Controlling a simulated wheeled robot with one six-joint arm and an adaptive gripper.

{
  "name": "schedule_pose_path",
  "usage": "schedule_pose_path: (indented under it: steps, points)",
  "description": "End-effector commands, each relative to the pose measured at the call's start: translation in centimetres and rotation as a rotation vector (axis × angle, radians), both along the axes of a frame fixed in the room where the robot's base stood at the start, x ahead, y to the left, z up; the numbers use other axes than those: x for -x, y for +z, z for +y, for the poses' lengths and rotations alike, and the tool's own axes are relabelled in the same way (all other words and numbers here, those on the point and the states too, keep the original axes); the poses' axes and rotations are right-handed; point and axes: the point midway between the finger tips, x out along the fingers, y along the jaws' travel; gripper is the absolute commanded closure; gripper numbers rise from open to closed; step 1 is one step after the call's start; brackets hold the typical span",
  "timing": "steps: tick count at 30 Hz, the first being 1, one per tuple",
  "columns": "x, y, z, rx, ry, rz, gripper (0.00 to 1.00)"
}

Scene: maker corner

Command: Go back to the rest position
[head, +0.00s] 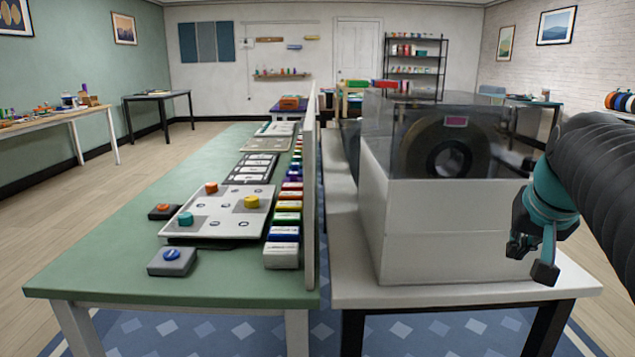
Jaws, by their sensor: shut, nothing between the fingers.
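My gripper (532,262) is at the right of the head view, at the end of my dark ribbed arm with a teal wrist. It hangs in front of the right side of the white machine (440,225), near the front right corner of the white table (460,292). It is shut and holds nothing. Whether it touches the machine or table cannot be told.
The green table (130,255) on the left carries a white tray (195,228) with colored knobs, a grey box with a blue button (172,260) and a row of colored boxes (284,235). A thin upright panel (309,200) stands between the tables. Floor at far left is clear.

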Motion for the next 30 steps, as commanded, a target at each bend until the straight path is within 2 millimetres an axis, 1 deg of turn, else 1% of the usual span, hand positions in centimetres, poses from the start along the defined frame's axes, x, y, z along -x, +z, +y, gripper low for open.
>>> schedule_pose_path:
  steps: [1, 3, 5, 6, 8, 9, 12, 14, 15, 17, 21, 24, 30]
  points:
    - [1.0, -2.1, 1.8, -0.002, 0.021, 0.018, 1.00]
    - [2.4, -4.9, 4.0, -0.003, 0.050, 0.041, 1.00]
    - [3.8, -7.2, 5.8, -0.001, 0.080, 0.062, 1.00]
    - [4.7, -8.8, 7.0, 0.001, 0.103, 0.075, 1.00]
    - [6.2, -10.9, 8.6, 0.007, 0.140, 0.094, 1.00]
    - [7.2, -12.3, 9.7, 0.012, 0.168, 0.106, 1.00]
    - [9.9, -15.3, 12.3, 0.023, 0.247, 0.134, 1.00]
    - [11.2, -16.5, 13.6, 0.028, 0.292, 0.145, 1.00]
    - [11.9, -17.0, 14.3, 0.031, 0.318, 0.147, 1.00]
    - [12.5, -17.2, 15.2, 0.035, 0.353, 0.137, 1.00]
    - [12.8, -16.3, 16.8, 0.049, 0.413, 0.097, 1.00]
    - [12.9, -16.1, 17.4, 0.051, 0.436, 0.090, 1.00]
    - [12.8, -16.1, 17.6, 0.051, 0.444, 0.090, 1.00]
